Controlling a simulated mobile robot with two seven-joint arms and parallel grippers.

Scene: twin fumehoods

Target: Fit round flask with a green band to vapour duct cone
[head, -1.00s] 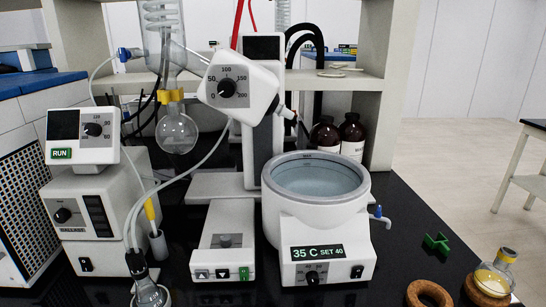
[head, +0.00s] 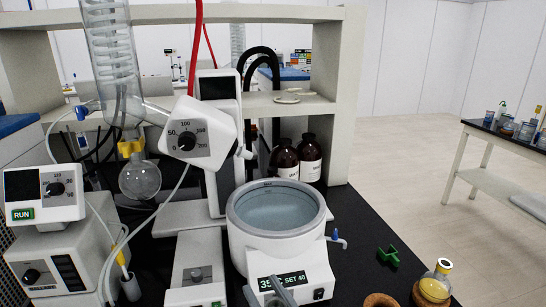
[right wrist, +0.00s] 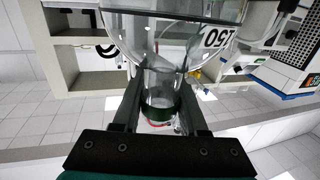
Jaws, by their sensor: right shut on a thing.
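In the right wrist view my right gripper (right wrist: 162,88) is shut on the neck of the clear round flask (right wrist: 150,40). The green band (right wrist: 158,112) shows on the neck between the fingers. The bulb extends beyond the fingertips, with an upside-down "150" mark on its side. In the head view only grey parts, apparently of my right gripper, show at the bottom edge in front of the bath; the held flask cannot be made out there. The vapour duct cone (head: 245,153) points down to the right from the evaporator head (head: 199,134), above the bath. My left gripper is not in view.
The heating bath (head: 276,238) holds water below the cone. A receiving flask (head: 140,181) hangs at the left. A green clip (head: 388,256), a cork ring (head: 380,300) and a small flask with yellow contents (head: 436,281) lie right of the bath. Brown bottles (head: 309,160) stand behind.

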